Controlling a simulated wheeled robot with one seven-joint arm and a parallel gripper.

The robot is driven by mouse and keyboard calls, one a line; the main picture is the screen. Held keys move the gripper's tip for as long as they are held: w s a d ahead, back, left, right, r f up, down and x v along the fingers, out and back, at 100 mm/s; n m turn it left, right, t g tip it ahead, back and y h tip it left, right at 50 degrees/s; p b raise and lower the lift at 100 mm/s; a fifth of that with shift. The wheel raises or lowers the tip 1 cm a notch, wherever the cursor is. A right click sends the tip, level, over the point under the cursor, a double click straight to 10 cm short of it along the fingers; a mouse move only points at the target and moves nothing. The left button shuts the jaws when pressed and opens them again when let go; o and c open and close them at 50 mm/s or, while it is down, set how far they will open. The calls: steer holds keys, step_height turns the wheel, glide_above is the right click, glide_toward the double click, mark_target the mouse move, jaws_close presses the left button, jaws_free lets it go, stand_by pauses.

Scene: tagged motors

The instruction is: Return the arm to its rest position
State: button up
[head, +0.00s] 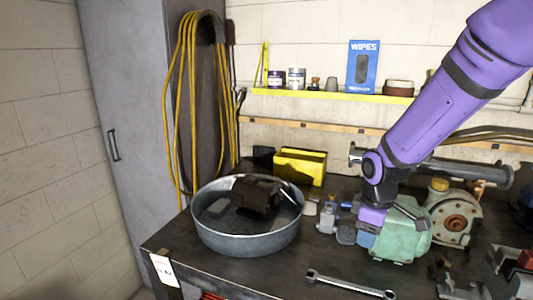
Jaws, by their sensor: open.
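My purple arm reaches in from the upper right, and my gripper (368,224) hangs low over the workbench, just left of a pale green motor housing (403,238). The jaws are open; their tips are small and hard to make out against the clutter, and I see nothing held between them. A dark brown motor (256,196) lies in a round galvanized tub (247,240) to the left, apart from my gripper.
The dark workbench (240,272) has a white tag (164,270) on its front edge. A wrench (350,284) lies at the front. A yellow bin (301,167) stands behind the tub. A yellow shelf (330,96) holds cans and a blue wipes box (362,67). Clutter fills the right side.

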steer(key=s+d+r+m+t, duration=0.2)
steer(key=s+r+m, duration=0.3)
steer(key=s+r, duration=0.5)
steer(key=s+d+r+m+t, duration=0.2)
steer(key=s+r+m, duration=0.4)
steer(key=s+r, duration=0.4)
steer(key=shift+s+d+r, duration=0.15)
steer(key=shift+s+d, duration=0.45)
steer(key=shift+d, duration=0.05)
